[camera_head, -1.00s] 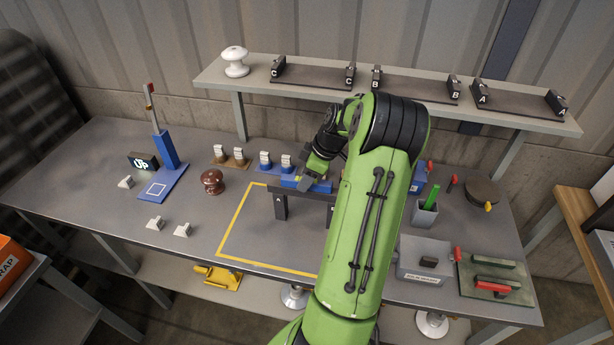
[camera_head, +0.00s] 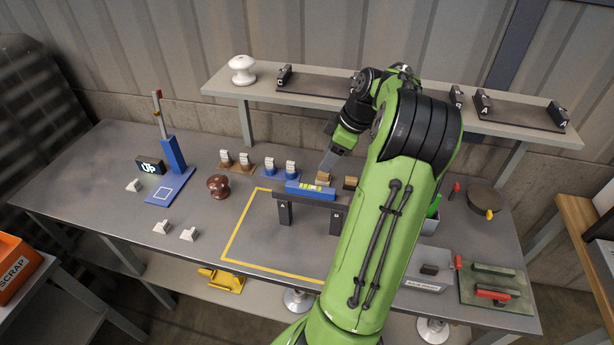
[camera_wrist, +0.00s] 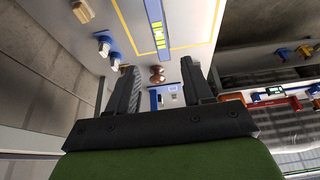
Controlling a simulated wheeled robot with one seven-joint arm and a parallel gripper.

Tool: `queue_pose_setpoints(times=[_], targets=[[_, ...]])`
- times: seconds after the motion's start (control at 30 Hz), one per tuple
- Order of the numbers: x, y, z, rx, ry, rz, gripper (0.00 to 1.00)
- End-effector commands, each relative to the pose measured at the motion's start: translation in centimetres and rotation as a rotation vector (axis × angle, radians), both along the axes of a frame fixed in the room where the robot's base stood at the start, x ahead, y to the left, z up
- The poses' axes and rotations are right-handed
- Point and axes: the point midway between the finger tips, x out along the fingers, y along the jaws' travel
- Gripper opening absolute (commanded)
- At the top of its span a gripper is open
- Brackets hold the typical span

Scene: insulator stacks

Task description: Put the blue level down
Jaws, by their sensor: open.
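The blue level (camera_head: 311,189) lies flat on top of a dark beam (camera_head: 324,200) carried by two dark posts, one marked A, inside the yellow outline on the bench. It also shows in the wrist view (camera_wrist: 158,28), with its yellow-green vial, beyond my fingers. My gripper (camera_head: 328,168) is above and behind the level in the head view, apart from it. In the wrist view my gripper (camera_wrist: 158,80) has its two fingers wide apart with nothing held between them. My arm hides part of the bench to the right.
Small blocks stand on brown (camera_head: 237,165) and blue (camera_head: 281,171) bases behind the level. A brown knob-shaped piece (camera_head: 218,186) stands left of the yellow outline (camera_head: 237,231). A raised shelf (camera_head: 250,88) runs along the back. The outlined area's front is clear.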

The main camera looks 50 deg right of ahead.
Motion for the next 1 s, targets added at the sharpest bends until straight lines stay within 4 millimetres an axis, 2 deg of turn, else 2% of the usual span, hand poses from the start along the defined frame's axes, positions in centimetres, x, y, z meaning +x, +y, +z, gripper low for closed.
queue_pose_setpoints(times=[0.13,0.17,0.23,0.27,0.37,0.4,0.47,0.53,0.6,0.7,0.83,0.9,1.0], targets=[[0.2,0.3,0.1,-0.002,0.003,0.002,0.5],[0.6,0.8,0.4,-0.005,0.009,0.004,0.5],[2.0,3.1,1.4,-0.017,0.037,0.002,0.5],[2.8,4.7,2.0,-0.026,0.054,-0.002,0.5],[5.0,11.6,4.5,-0.069,0.111,-0.038,0.5],[5.3,14.5,5.5,-0.09,0.124,-0.063,0.5],[5.1,19.0,6.7,-0.118,0.13,-0.105,0.5],[3.9,24.1,8.0,-0.146,0.111,-0.161,0.5],[1.7,28.6,8.9,-0.156,0.07,-0.222,0.5],[-2.4,33.3,9.0,-0.12,-0.009,-0.304,0.5],[-6.6,36.0,8.0,-0.031,-0.079,-0.373,0.5],[-7.7,36.4,7.4,0.004,-0.094,-0.395,0.5],[-8.3,36.6,7.1,0.023,-0.099,-0.409,0.5]])
